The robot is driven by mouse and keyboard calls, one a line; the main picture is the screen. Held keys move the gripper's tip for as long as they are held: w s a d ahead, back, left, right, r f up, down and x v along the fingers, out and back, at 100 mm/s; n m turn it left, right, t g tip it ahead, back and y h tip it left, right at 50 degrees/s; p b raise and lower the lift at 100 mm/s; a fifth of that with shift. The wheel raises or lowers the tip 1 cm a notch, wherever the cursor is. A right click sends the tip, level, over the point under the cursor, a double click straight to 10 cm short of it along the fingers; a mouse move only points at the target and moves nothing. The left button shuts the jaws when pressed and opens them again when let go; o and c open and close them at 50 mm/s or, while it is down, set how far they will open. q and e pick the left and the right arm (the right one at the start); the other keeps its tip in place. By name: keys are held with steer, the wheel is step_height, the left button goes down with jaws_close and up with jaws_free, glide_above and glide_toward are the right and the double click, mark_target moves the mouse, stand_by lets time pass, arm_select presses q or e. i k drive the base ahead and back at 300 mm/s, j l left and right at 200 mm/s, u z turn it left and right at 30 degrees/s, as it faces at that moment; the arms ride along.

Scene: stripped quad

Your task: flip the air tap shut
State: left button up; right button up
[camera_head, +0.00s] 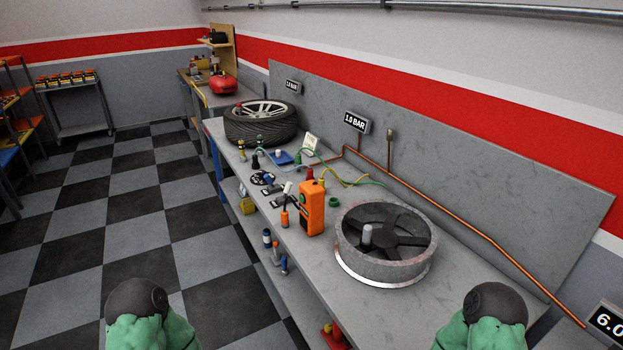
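I cannot pick out the air tap for certain. A copper pipe (440,205) runs along the grey back panel, with a small upright grey-brown fitting (390,135) on a short riser. Its handle position is too small to tell. A display reading 1.0 BAR (356,123) is beside that fitting, and another display reading 6.0 (608,322) is at the lower right edge. Green arm parts of mine with dark round caps show at the lower left and lower right. No gripper fingers show, so both grippers are out of view.
The long grey bench (300,262) holds a round metal drum with a fan-like wheel (350,265), an orange device (312,208), a tyre (261,127) and several small tools and hoses. A red tank (222,85) stands beyond. The checkered floor (120,215) at left is clear.

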mark_target(267, 177)
steer(key=i+j, duration=0.3)
steer(key=i+j+u, duration=0.15)
steer(key=i+j, duration=0.15)
steer(key=i, duration=0.2)
steer(key=i+j, duration=0.25)
steer(key=i, duration=0.2)
steer(key=i+j+u, duration=0.1)
steer(key=i+j, duration=0.15)
steer(key=i, duration=0.15)
steer(key=i+j+u, duration=0.1)
steer(key=i, duration=0.35)
steer(key=j, duration=0.1)
